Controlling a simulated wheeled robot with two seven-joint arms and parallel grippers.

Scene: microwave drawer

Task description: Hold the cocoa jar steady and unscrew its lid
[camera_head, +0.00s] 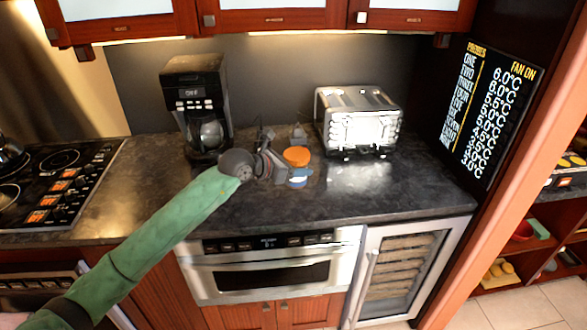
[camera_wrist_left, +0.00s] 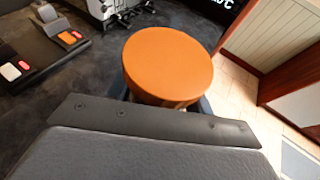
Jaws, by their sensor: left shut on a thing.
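The cocoa jar (camera_head: 298,181) stands upright on the dark counter, with an orange lid (camera_head: 297,154) on top and a blue and white body. My left gripper (camera_head: 290,170) reaches it from the left and is shut on the jar's body, below the lid. In the left wrist view the round orange lid (camera_wrist_left: 168,65) sits just beyond the gripper's dark edge, and most of the jar body is hidden. My right gripper is in neither view.
A coffee maker (camera_head: 196,100) stands behind to the left, and a silver toaster (camera_head: 358,122) behind to the right. The cooktop (camera_head: 60,180) is at the left. The counter (camera_head: 400,197) is clear right of the jar. A microwave drawer (camera_head: 270,268) is below.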

